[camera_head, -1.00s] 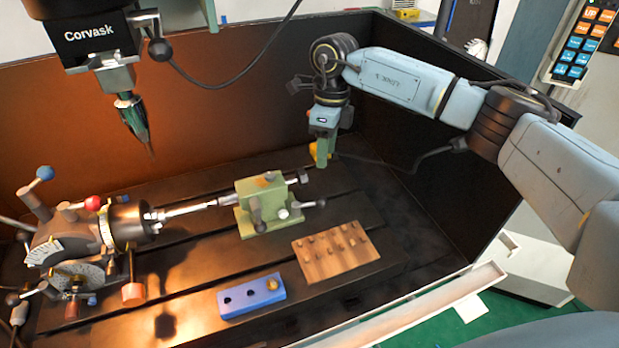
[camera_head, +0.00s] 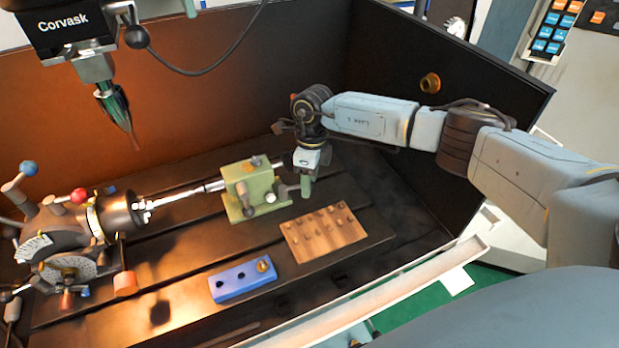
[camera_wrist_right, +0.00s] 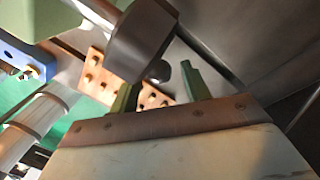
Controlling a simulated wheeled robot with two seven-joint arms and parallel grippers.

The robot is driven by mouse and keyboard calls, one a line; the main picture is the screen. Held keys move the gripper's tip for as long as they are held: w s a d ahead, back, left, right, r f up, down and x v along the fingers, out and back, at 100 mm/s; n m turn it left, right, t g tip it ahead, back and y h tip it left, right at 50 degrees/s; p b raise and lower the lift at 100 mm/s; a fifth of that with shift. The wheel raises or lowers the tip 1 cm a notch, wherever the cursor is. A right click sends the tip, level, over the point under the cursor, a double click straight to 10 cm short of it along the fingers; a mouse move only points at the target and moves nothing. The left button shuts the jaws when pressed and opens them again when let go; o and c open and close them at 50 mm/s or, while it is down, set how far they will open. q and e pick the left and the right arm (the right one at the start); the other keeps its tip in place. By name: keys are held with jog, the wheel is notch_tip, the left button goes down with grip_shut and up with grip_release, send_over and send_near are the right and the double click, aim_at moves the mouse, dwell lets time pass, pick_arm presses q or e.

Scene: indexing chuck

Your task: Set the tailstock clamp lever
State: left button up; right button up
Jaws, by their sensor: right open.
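The green tailstock (camera_head: 250,188) stands on the dark slotted table, with a dark lever (camera_head: 247,207) hanging at its front and another lever end on its right, partly hidden by my gripper. I cannot tell surely which is the clamp lever. My right gripper (camera_head: 306,190) points down just right of the tailstock. In the right wrist view its two green fingers (camera_wrist_right: 157,80) are apart. Contact cannot be told. My left gripper is out of view.
A wooden peg board (camera_head: 323,235) and a blue block (camera_head: 242,284) with a brass piece lie in front of the tailstock. The indexing head (camera_head: 75,235) is at left, a spindle (camera_head: 113,105) hangs above.

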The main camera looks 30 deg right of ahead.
jog(key=shift+c, duration=0.5)
grip_shut()
